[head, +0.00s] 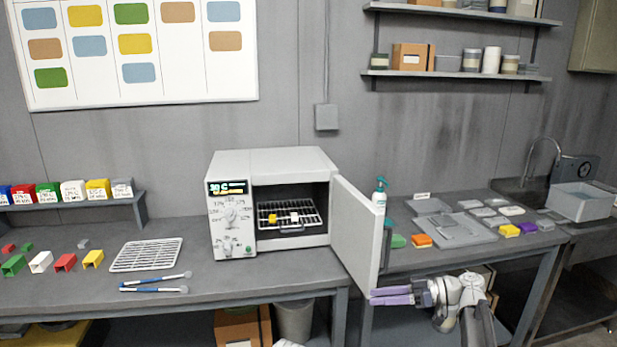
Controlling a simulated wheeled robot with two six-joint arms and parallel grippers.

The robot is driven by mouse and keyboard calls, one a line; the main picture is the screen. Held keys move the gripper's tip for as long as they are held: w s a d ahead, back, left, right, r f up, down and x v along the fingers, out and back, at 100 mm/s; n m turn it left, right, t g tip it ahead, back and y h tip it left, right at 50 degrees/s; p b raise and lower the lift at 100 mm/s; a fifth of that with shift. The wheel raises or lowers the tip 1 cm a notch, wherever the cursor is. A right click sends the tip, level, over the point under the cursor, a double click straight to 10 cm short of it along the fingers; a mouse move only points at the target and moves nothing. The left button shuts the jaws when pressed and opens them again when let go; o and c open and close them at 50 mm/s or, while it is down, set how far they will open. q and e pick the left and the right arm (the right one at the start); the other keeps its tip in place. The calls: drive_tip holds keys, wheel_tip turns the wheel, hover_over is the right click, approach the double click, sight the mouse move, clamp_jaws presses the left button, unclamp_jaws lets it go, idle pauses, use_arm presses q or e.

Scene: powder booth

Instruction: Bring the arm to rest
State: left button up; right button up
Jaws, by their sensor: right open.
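My right arm comes in at the lower right. Its gripper (374,296), with purple fingers, points left and is open, with nothing seen between the fingers. The fingertips are close by the lower outer corner of the open oven door (356,235); I cannot tell if they touch it. The white oven (282,165) stands on the bench with its door swung out to the right. On the wire rack (268,212) inside lie a small yellow piece (273,219) and a white piece (295,217). My left gripper is not in view.
The grey bench (190,270) holds a wire rack (147,254), two blue-handled tools (155,283) and several small coloured parts on the left. Right of the door stand a pump bottle (379,197), grey trays (445,232) and coloured blocks (421,240). A sink is at far right.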

drive_tip(key=s+a+f+m+g+h, duration=0.4)
drive_tip(key=s+a+f+h, duration=0.3)
drive_tip(key=s+a+f, duration=0.55)
drive_tip(key=s+f+m+t+h, duration=0.1)
drive_tip(key=s+f+m+h, duration=0.3)
drive_tip(key=s+h, duration=0.5)
drive_tip(key=shift+s+f+m+h, duration=0.2)
drive_tip(key=shift+s+m+h, duration=0.1)
drive_tip(key=shift+s+m, duration=0.25)
drive_tip(key=shift+w, duration=0.1)
